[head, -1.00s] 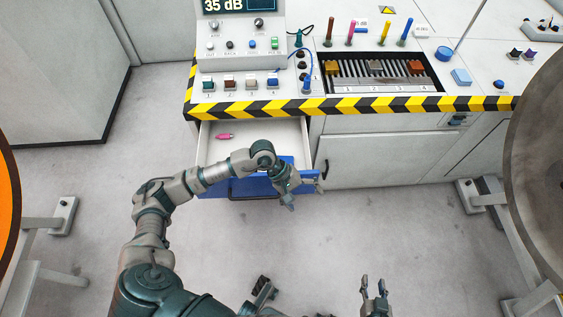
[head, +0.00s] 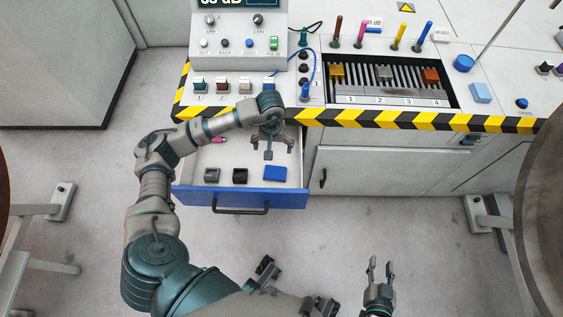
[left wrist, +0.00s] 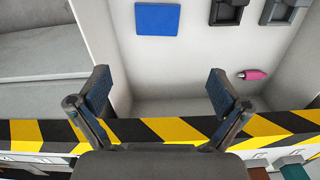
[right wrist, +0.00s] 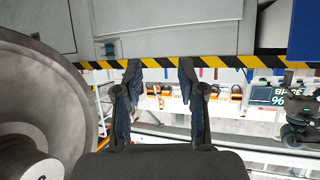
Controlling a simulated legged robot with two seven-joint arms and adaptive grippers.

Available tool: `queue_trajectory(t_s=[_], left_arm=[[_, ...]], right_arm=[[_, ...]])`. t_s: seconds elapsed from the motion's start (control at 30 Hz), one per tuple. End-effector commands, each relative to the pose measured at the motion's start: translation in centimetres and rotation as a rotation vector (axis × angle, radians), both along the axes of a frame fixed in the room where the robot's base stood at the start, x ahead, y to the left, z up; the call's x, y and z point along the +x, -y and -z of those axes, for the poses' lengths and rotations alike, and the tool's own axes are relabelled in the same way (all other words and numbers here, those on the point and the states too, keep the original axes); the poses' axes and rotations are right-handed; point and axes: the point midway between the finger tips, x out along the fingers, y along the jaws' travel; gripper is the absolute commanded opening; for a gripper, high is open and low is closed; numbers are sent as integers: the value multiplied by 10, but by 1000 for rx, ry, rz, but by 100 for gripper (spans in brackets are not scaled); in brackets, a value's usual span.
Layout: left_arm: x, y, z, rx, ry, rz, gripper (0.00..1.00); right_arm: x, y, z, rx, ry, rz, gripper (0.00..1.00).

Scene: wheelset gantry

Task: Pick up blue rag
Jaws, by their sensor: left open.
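The blue rag (head: 275,173) lies flat in the open drawer, on its right side near the blue front. It also shows in the left wrist view (left wrist: 158,19) at the top. My left gripper (head: 270,148) is open and empty above the back part of the drawer, behind the rag and apart from it. In the left wrist view its spread fingers (left wrist: 158,84) have nothing between them. My right gripper (head: 381,268) is open and empty, low in front of the cabinet; its parted fingers show in the right wrist view (right wrist: 160,68).
The drawer (head: 240,197) also holds two dark blocks (head: 212,175) (head: 240,176) and a pink item (head: 218,140). The striped console edge (head: 400,119) overhangs the drawer's back, close to my left gripper. A large round wheel (head: 543,210) stands at the right.

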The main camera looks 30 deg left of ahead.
Motion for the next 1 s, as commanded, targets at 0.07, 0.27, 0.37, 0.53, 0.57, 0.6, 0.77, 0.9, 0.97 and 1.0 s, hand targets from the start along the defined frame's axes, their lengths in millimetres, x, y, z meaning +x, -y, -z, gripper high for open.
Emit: queue_trajectory(t_s=[0.07,0.27,0.37,0.53,0.57,0.6,0.77,0.9,0.97,1.0], left_arm=[[-1,1,8,0,-3,1,100],[-2,-2,55,-5,-9,0,100],[-1,-2,81,-7,-9,-1,100],[-1,-1,112,-8,-7,-1,100],[-1,-1,116,-7,-5,-1,100],[-1,-1,119,-7,-5,-1,100],[0,1,128,-4,-2,-1,100],[-1,4,152,-5,-8,1,100],[-1,3,162,-4,-7,0,100],[-1,2,167,-5,-8,-1,100]], right_arm=[[2,-1,-1,5,20,-1,40],[16,-10,-19,42,165,-5,40],[22,-15,-31,67,257,-7,40],[28,-19,-52,105,391,-10,40],[28,-19,-54,110,406,-10,40],[29,-19,-57,116,425,-10,40],[29,-18,-65,132,473,-10,40],[30,-20,-76,163,571,-10,40],[29,-21,-83,177,619,-9,40],[28,-22,-87,183,645,-10,40]])
